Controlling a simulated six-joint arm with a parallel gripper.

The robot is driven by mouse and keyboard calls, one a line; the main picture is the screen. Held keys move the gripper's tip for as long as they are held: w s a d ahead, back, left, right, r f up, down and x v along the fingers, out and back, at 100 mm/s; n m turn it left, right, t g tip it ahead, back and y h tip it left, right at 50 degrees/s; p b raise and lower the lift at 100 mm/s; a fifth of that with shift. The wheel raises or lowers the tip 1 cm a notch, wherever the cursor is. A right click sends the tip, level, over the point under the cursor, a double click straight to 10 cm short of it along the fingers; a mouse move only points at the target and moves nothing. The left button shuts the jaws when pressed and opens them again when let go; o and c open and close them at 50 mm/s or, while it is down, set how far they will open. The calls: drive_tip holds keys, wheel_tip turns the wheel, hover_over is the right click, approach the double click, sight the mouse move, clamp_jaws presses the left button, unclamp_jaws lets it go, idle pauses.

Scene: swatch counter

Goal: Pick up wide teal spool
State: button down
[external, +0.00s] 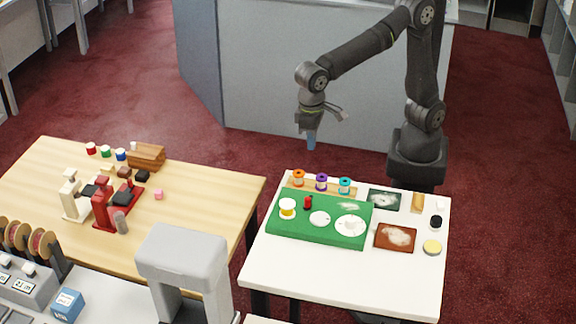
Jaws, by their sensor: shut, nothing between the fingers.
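The teal spool (345,186) stands upright at the right end of a row of three spools, on a wooden strip along the back of the white table. A purple spool (321,182) is in the middle of the row and an orange spool (298,178) at the left end. My gripper (311,143) points down, shut and empty. In the picture it is above and to the left of the teal spool, apart from it. Its exact height and depth relative to the spools cannot be told from this single view.
A green board (330,231) with white discs and small items lies just in front of the spools. A dark green tray (384,200) and a brown tray (396,237) lie to the right. The white table's (330,278) front is clear. A wooden table (200,205) with several items stands left.

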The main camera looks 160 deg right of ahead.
drive_tip(key=c, duration=0.9)
unclamp_jaws()
drive_tip(key=shift+o, duration=0.2)
drive_tip(key=n, duration=0.2)
hover_over(346, 181)
wheel_tip(346, 181, down, 4)
wheel_tip(346, 181, down, 17)
